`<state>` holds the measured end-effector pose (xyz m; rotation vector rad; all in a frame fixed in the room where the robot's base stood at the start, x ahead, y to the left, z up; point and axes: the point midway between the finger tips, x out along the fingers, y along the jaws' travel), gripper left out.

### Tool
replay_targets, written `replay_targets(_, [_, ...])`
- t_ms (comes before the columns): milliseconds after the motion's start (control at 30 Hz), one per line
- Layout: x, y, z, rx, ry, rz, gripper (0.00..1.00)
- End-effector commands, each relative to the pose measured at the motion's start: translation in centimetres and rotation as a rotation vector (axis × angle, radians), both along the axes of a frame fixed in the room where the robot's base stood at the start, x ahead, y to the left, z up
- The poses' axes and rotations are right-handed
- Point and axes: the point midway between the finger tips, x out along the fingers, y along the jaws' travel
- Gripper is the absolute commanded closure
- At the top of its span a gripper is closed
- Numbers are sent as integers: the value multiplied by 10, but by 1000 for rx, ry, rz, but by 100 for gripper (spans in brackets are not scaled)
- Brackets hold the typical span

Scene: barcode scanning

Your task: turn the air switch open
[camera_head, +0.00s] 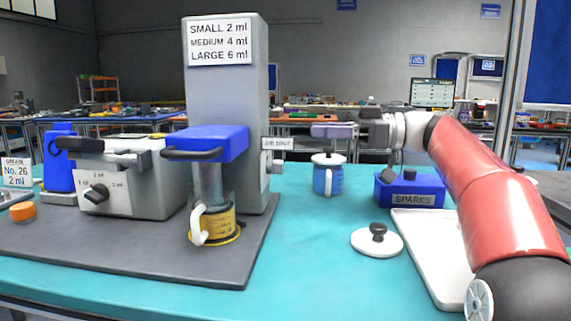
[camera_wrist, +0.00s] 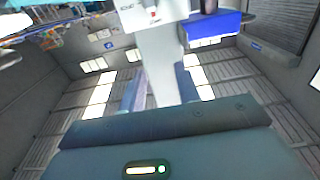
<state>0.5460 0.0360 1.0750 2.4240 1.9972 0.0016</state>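The air switch appears to be the small grey knob (camera_head: 272,163) on the right side of the tall grey machine (camera_head: 228,95), just below a small white label (camera_head: 279,143) whose print is too small to read surely. The knob's exact setting cannot be made out. My gripper (camera_head: 316,131) points left toward the machine, above and to the right of the knob, apart from it. Its fingers overlap from the side, so their spread is hidden. In the wrist view my gripper's body fills the bottom, and the machine (camera_wrist: 162,60) shows beyond it, tilted.
A blue cup with a white lid (camera_head: 328,178) stands below my gripper. A blue box marked SPARES (camera_head: 410,190), a white lid with a black knob (camera_head: 377,241) and a white tray (camera_head: 430,250) lie to the right. A yellow grease cup (camera_head: 215,228) sits under the machine's blue head.

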Motion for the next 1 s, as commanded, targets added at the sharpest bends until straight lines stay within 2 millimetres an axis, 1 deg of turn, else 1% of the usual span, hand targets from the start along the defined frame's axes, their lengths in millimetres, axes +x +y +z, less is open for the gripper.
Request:
replay_targets(33, [0,0,-10,1,3,-1,67])
replay_targets(67, [0,0,-16,1,4,-1,67])
replay_targets(200, [0,0,-48,1,4,-1,67])
replay_targets(367, [0,0,-84,1,4,-1,67])
replay_targets(400, [1,11,-73,0,1,5,67])
replay_targets(433, [2,18,-71,0,1,6,67])
replay_targets(600, [9,49,-71,0,4,3,67])
replay_targets(700, [12,61,-71,0,4,2,67])
replay_targets(833, [14,70,-72,0,3,0,67])
replay_targets(1000, [14,74,-73,-1,2,0,67])
